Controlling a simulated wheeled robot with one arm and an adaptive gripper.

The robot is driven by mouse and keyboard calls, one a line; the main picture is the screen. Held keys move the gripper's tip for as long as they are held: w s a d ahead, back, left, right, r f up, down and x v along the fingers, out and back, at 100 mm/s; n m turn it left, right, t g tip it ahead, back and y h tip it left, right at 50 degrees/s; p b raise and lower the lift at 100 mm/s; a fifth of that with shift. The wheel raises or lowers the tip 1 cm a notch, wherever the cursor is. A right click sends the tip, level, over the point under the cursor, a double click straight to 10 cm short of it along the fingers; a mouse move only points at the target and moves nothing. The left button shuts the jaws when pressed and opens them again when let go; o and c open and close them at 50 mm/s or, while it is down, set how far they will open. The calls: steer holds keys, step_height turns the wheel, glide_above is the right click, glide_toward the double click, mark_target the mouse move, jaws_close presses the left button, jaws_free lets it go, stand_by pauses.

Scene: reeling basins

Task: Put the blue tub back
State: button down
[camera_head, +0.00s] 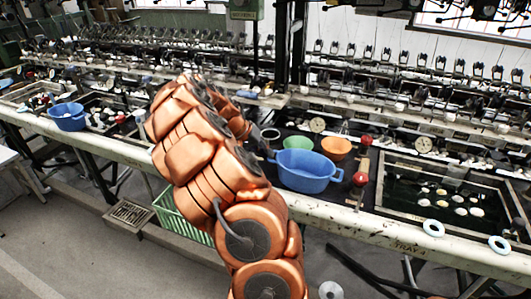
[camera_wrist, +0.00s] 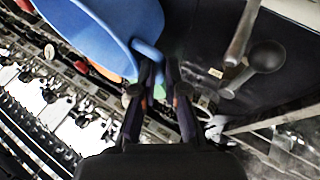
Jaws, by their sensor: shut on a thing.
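The blue tub (camera_head: 305,172) is on or just above the dark section of the bench, near its front edge, in the middle right of the head view. It looks upright; I cannot tell whether its base touches the bench. In the wrist view, the tub (camera_wrist: 105,30) fills the upper left, and its handle (camera_wrist: 147,54) reaches between my fingers. My gripper (camera_wrist: 158,80) is shut on that handle. In the head view my arm mostly hides the gripper. A second blue tub (camera_head: 67,117) stands far left on the bench.
Green (camera_head: 297,143) and orange (camera_head: 337,146) bowls sit just behind the held tub. Red knobs (camera_head: 360,179) are close on its right. A water basin (camera_head: 450,198) with pale pieces lies further right. A dark ladle (camera_wrist: 265,58) lies beside my gripper. White rings (camera_head: 433,228) rest on the front rail.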

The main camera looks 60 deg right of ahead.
steer(key=shift+f, duration=0.45)
steer(key=c, duration=1.2)
jaws_free()
steer(key=shift+w+r, duration=0.1)
steer(key=b+v, duration=0.3)
steer(key=v, duration=0.8)
steer(key=a+r+n+t, duration=0.1)
steer(key=a+r+n, duration=0.15)
steer(key=a, duration=0.85)
steer(key=s+a+f+n+y, duration=0.1)
steer(key=s+a+f+n, duration=0.2)
steer(key=s+a, duration=0.3)
steer(key=s+a+f+n+t+y, duration=0.1)
steer(key=s+a+n, duration=0.4)
steer(key=a, duration=1.2)
steer(key=s+a+f+n+t+y, duration=0.1)
steer(key=s+a+f+n+y, duration=0.2)
steer(key=s+a, duration=0.3)
steer(key=shift+s+a+f+n, duration=0.1)
steer(key=shift+a+f+n, duration=0.15)
steer(key=shift+a, duration=0.65)
steer(key=shift+s+a+f+n, duration=0.2)
steer(key=shift+a+f, duration=0.15)
steer(key=shift+a, duration=0.55)
steer(key=shift+s+a+f+n, duration=0.1)
steer(key=shift+a+f+n, duration=0.15)
steer(key=shift+a, duration=0.7)
